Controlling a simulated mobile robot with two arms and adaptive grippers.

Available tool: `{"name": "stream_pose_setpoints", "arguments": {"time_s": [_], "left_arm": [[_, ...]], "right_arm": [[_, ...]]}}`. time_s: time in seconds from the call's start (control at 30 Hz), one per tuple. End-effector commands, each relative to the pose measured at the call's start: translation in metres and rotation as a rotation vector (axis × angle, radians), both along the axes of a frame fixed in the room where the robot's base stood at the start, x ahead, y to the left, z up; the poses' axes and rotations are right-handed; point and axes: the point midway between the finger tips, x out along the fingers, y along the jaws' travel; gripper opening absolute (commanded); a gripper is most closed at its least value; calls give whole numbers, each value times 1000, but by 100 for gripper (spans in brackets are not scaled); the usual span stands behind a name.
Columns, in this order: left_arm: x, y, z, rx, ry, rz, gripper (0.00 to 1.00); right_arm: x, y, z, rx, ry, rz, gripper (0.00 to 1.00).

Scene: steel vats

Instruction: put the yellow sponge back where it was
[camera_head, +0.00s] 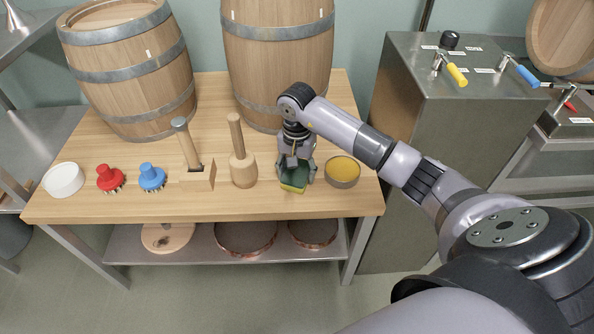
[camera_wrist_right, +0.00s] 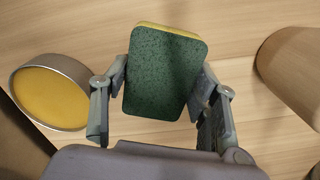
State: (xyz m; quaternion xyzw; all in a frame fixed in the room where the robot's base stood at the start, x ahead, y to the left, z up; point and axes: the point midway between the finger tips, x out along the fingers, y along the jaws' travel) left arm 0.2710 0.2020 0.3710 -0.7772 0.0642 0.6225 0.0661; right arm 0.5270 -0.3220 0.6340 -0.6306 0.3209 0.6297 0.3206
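The yellow sponge (camera_head: 293,184) has a dark green scouring face and a yellow layer. It is near the front edge of the wooden table (camera_head: 250,205). My right gripper (camera_head: 296,168) is over it, pointing down, with its fingers on both sides of the sponge. In the right wrist view the green face of the sponge (camera_wrist_right: 165,75) faces the camera, between the fingers, which appear to touch its two sides. Whether the sponge rests on the table or is slightly raised is hard to tell. My left gripper is not in view.
A round tin with yellow contents (camera_head: 343,172) stands just right of the sponge. A wooden mallet (camera_head: 242,165) stands to its left. Further left are a wooden block with a handle (camera_head: 197,177), a blue brush (camera_head: 152,177), a red brush (camera_head: 109,178) and a white tub (camera_head: 63,180). Barrels (camera_head: 277,60) stand behind.

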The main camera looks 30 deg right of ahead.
Motion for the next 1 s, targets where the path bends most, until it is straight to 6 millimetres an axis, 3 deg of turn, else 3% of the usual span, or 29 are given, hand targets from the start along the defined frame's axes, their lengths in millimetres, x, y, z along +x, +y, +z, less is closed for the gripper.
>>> {"name": "stream_pose_setpoints", "arguments": {"time_s": [0.23,0.67,1.0], "left_arm": [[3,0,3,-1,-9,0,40],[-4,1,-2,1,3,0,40],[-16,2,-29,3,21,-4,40]], "right_arm": [[0,0,0,0,0,0,73],[0,0,4,1,-1,-1,73],[1,-1,76,-2,-5,0,73]]}}
